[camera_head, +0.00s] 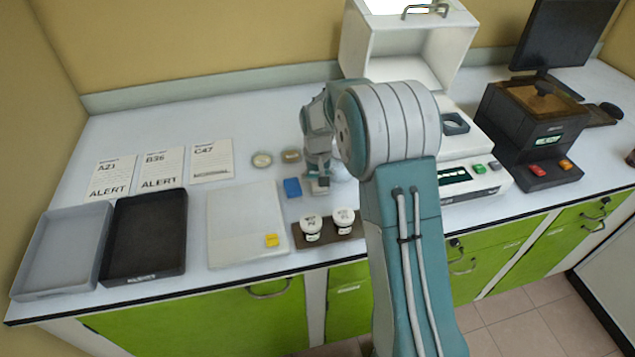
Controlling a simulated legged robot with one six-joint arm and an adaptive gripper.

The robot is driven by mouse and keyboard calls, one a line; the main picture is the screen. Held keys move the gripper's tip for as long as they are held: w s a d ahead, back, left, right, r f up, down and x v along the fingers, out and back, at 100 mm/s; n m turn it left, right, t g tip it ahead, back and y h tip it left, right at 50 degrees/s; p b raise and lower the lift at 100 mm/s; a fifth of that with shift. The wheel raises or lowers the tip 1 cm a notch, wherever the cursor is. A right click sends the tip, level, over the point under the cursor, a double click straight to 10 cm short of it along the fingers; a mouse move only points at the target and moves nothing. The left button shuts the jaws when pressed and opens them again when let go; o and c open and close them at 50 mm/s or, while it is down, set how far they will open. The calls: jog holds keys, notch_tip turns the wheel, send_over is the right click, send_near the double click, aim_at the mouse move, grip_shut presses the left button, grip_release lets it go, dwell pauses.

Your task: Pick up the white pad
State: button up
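Two white-lidded jars (343,219) stand in a brown holder in front. Grey (60,250) and black (145,235) trays lie at left, below paper cards (162,168). A white machine (480,178) and dark instrument (535,125) stand right.

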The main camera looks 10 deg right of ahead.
jog(key=shift+r, duration=0.4)
grip_shut()
jog(key=r, duration=0.3)
jog(key=shift+s+r, duration=0.15)
jog(key=shift+s, duration=0.1)
jog(key=s+d+r, duration=0.6)
jog(key=s+r, duration=0.3)
jog(key=s, duration=0.2)
jog(key=shift+s+d, duration=0.35)
jog(key=shift+d, duration=0.05)
grip_release()
jog(key=o, duration=1.1)
jog(key=shift+r, duration=0.1)
